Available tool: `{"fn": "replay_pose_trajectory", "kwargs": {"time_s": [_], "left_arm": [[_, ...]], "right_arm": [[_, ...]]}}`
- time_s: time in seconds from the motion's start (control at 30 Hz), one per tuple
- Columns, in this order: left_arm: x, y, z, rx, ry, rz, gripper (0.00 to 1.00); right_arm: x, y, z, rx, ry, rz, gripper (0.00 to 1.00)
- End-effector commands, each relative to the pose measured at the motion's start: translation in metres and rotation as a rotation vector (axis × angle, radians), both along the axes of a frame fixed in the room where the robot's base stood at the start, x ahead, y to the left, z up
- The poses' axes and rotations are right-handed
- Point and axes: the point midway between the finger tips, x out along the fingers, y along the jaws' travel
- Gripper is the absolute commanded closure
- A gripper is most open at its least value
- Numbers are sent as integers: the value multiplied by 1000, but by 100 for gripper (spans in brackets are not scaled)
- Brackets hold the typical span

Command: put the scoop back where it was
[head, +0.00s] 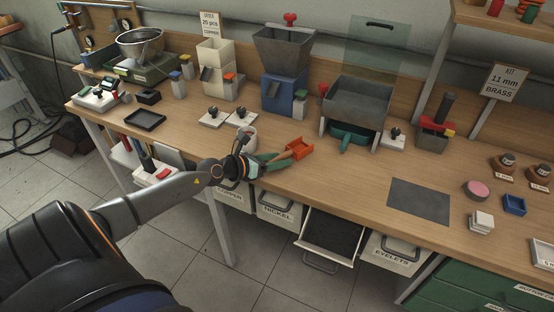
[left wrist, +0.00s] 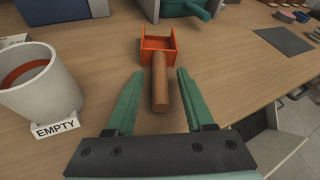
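The scoop has an orange square pan (head: 300,147) and a wooden handle. It lies on the bench top near the front edge, right of the grey-white cup. In the left wrist view the pan (left wrist: 157,45) is at the far end and the handle (left wrist: 160,88) points towards me. My left gripper (head: 277,159) has its green fingers spread on either side of the handle, with a gap on both sides, as the left wrist view (left wrist: 157,80) shows. The fingers appear not to touch the handle. My right gripper is not in view.
A cup (left wrist: 28,85) with an "EMPTY" label (left wrist: 55,130) stands left of the gripper. A hopper with a green tray (head: 350,132) stands behind the scoop. An open drawer (head: 332,238) juts out below the front edge. A dark mat (head: 419,198) lies right on clear bench.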

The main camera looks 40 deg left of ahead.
Motion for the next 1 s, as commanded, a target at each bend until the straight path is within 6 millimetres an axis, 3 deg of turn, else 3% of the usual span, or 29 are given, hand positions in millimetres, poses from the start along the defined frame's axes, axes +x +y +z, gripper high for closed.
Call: {"fn": "replay_pose_trajectory", "kwargs": {"time_s": [0.37, 1.0], "left_arm": [[-7, 2, 6, 2, 3, -1, 47], [-79, 17, 32, 0, 3, 0, 47]], "right_arm": [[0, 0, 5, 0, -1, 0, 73], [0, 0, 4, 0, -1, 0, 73]]}}
